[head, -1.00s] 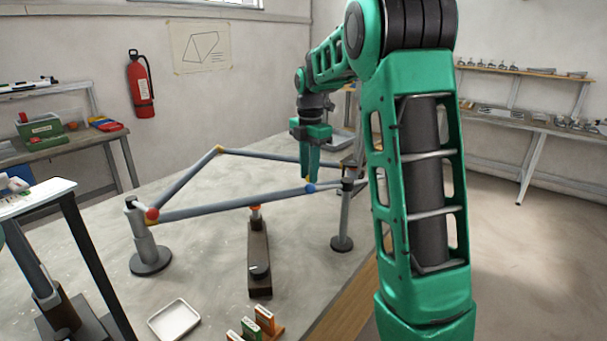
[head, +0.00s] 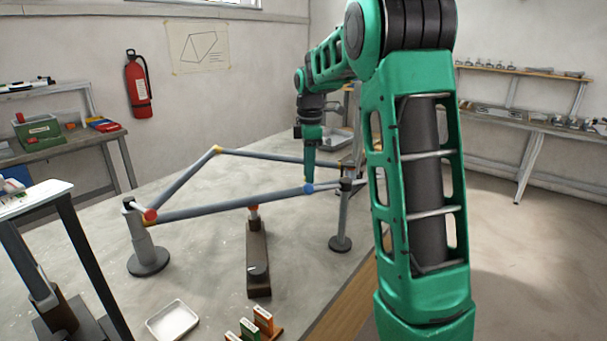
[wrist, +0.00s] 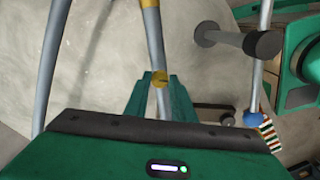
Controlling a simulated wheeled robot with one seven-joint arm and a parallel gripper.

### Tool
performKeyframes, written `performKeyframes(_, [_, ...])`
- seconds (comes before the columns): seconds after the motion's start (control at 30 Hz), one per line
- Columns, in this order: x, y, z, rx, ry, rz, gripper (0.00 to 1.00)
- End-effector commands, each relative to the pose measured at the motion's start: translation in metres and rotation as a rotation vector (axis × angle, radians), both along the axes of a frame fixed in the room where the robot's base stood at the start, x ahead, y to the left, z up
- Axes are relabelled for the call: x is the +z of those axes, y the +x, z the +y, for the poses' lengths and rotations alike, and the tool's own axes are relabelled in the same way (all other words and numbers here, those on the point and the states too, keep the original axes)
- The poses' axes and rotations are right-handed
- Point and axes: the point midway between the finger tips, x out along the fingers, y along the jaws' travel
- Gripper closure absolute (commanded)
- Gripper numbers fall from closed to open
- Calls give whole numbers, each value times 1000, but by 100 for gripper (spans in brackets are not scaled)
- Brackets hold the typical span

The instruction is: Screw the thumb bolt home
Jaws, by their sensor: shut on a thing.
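In the head view my green gripper (head: 309,176) is seen edge-on near the frame's blue joint (head: 308,188); the bolt is hidden there. The grey tube frame (head: 235,207) has a red joint (head: 151,215) at the left and a yellow joint (head: 217,149) at the back. I cannot tell how deep the bolt sits.
A left post (head: 149,258) and a right post (head: 340,225) stand under the frame. A dark stand (head: 258,262) with a red tip is between them. A white tray (head: 172,321) and small coloured blocks (head: 257,325) lie at the front of the bench.

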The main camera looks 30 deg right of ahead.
Motion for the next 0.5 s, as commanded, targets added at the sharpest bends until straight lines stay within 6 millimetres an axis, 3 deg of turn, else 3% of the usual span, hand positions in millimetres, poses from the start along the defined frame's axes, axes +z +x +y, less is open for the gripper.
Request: performKeyframes(0.5, [-1, -4, -2, -498, -1, 11, 100])
